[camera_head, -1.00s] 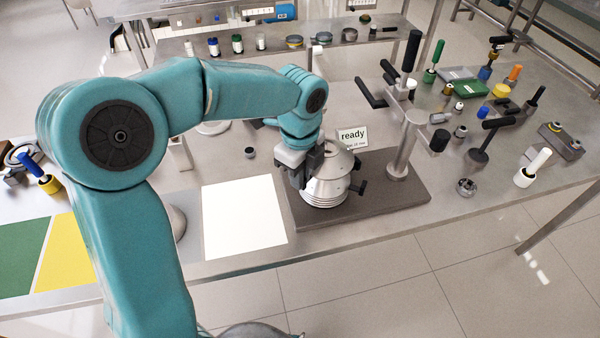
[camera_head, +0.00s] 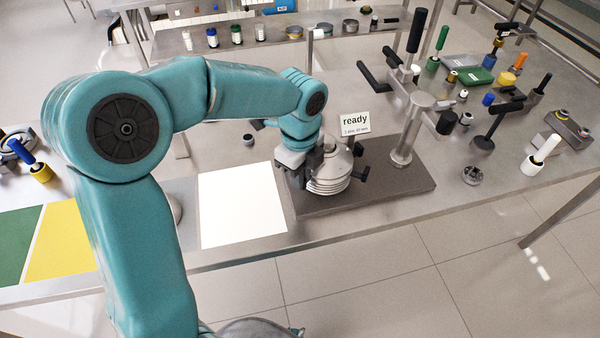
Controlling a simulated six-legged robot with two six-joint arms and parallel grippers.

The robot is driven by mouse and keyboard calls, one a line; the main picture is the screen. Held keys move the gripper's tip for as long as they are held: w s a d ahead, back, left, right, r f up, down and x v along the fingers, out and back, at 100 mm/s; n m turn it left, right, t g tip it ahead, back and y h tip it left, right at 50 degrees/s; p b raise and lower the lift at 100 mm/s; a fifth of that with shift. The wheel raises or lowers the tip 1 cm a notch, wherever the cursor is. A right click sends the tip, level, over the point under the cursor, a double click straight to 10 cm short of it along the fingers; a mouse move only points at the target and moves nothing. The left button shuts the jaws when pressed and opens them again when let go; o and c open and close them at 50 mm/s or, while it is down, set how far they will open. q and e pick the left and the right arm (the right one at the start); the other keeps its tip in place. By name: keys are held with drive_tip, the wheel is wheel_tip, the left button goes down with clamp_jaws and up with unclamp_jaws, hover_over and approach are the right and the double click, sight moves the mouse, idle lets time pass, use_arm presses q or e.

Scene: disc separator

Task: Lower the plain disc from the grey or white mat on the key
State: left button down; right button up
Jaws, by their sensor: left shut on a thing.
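My left gripper (camera_head: 303,172) is shut at the left side of a silver cone-shaped stack of discs (camera_head: 330,180). It appears to hold a silver disc at the stack; its own arm and fingers hide part of it. I cannot tell whether this disc touches those below or is the plain one. The key is not clearly visible. The stack stands on a dark grey base plate (camera_head: 385,190). The white mat (camera_head: 240,205) lies bare, left of the plate. My right gripper is not in view.
Yellow (camera_head: 62,240) and green (camera_head: 18,235) mats lie at left. Several handled tools crowd the right side. The table's front edge is close.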

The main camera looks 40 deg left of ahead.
use_arm(q)
drive_tip(key=shift+w+f, duration=0.1)
idle(0.6)
drive_tip(key=shift+f, duration=0.3)
drive_tip(key=c, duration=1.1)
unclamp_jaws()
wheel_tip(320, 180, up, 16)
drive_tip(key=p, duration=0.1)
drive_tip(key=shift+r, duration=0.15)
